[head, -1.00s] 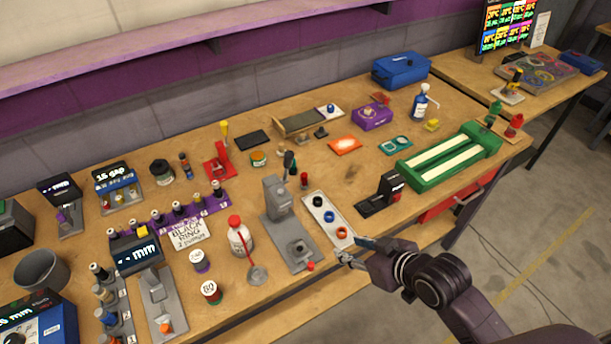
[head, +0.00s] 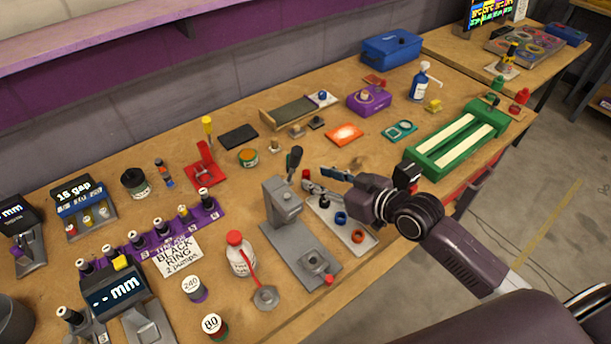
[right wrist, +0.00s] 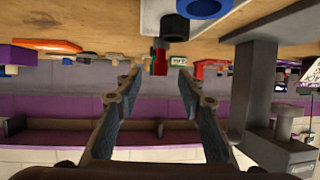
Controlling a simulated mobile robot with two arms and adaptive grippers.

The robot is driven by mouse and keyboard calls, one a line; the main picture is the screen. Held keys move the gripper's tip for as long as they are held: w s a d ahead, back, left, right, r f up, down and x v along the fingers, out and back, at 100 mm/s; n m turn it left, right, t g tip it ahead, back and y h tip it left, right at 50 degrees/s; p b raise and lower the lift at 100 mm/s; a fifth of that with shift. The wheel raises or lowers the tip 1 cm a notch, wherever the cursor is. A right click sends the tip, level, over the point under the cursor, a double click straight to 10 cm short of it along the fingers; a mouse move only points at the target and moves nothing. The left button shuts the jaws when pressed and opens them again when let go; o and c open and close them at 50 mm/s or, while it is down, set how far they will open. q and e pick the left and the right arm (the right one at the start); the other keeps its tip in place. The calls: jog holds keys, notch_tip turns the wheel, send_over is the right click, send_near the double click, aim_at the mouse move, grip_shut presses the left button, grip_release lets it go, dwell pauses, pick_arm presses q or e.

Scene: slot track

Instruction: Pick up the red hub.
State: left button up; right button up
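The red hub (head: 305,174) is a small upright red piece on the bench, just beyond the far end of the white tray. It also shows in the right wrist view (right wrist: 160,62), where the picture is upside down, centred between the fingers. My right gripper (head: 321,180) is open, its fingers pointing left toward the red hub; they look short of it and nothing is held. The gripper partly covers the tray. My left gripper is not in view.
The white tray (head: 356,248) holds a black, a blue (head: 341,218) and an orange (head: 358,237) ring-like piece, near my gripper. A grey press (head: 283,205) stands just left of the red hub, with a dark-handled tool (head: 294,157) behind. The green track (head: 455,148) lies right.

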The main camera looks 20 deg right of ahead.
aim_at(309, 175)
jog(key=p+x, duration=0.1)
jog(key=x, duration=0.3)
jog(key=shift+w+a+r, duration=0.1)
jog(key=shift+w, duration=0.05)
jog(key=shift+w+a, duration=0.2)
jog(key=shift+w, duration=0.1)
jog(key=shift+f, duration=0.25)
jog(key=shift+w, duration=0.1)
grip_shut()
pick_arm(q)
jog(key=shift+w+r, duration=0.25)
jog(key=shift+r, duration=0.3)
